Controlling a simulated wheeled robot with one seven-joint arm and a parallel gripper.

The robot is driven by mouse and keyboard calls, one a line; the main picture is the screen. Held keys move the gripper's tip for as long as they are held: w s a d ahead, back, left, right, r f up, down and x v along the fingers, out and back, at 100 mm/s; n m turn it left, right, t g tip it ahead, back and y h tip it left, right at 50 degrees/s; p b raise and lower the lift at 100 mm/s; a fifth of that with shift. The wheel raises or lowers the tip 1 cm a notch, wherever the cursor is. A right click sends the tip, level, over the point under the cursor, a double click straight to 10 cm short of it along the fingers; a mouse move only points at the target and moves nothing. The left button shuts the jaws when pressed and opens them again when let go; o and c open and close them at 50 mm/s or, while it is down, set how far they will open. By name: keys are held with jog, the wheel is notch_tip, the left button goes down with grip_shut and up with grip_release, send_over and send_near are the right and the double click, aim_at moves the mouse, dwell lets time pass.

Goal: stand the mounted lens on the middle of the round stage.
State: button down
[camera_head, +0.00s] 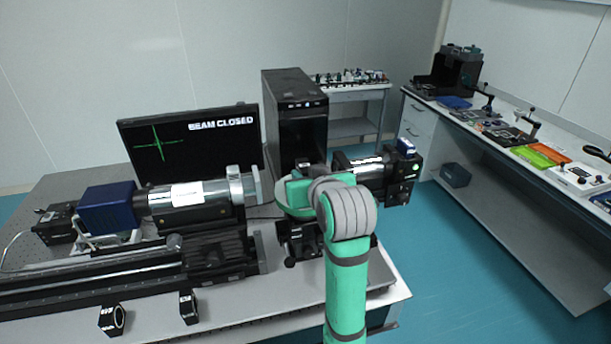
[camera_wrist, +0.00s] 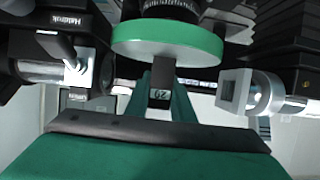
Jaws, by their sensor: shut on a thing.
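My gripper (camera_wrist: 161,98) is shut on the mounted lens (camera_wrist: 160,97), a small black block with a pale number label, in the wrist view. That view is upside down relative to the room. The round stage (camera_wrist: 167,40) is a green-rimmed disc on a black knurled base, at the top of the wrist view. The lens is at the stage's near face, about midway across its width. I cannot tell whether it touches the stage. In the head view my arm hides the gripper and lens.
A laser tube (camera_head: 188,197) ends left of my wrist, and a black camera-like unit (camera_head: 378,180) is close on the right. Two small black mounts (camera_head: 112,320) (camera_head: 188,307) stand at the front of the table. A monitor (camera_head: 190,140) reads "BEAM CLOSED".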

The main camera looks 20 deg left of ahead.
jog(key=shift+w+f, duration=0.1)
jog(key=c, duration=1.8)
grip_release()
jog(key=shift+d, duration=0.1)
jog(key=shift+o, duration=1.3)
jog(key=shift+a, duration=0.2)
jog(key=v, duration=1.2)
